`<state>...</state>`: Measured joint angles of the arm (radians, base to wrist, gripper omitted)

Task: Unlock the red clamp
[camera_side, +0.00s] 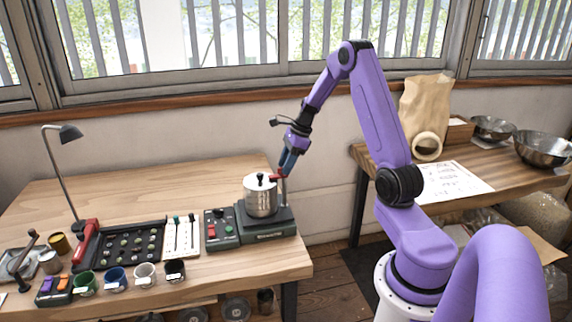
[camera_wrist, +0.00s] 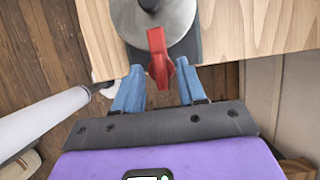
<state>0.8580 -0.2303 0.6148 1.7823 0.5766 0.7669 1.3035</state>
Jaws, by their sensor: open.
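The red clamp (camera_wrist: 158,58) shows in the wrist view as a red lever at the edge of the silver canister's lid. In the side view the red clamp (camera_side: 277,177) is small and sits at the canister's upper right. The silver canister (camera_side: 261,199) has a black knob and stands on a dark machine base; its lid (camera_wrist: 185,15) is at the top of the wrist view. My gripper (camera_wrist: 158,92) is open, its two blue fingers on either side of the red lever's lower end. My gripper (camera_side: 286,163) is just above the clamp in the side view. Contact cannot be told.
A control box (camera_side: 221,230) with red and green buttons stands left of the machine. A black tray (camera_side: 122,245), several small cups and a desk lamp (camera_side: 70,133) are further left. A second table (camera_side: 505,168) with bowls and a bag is at right.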

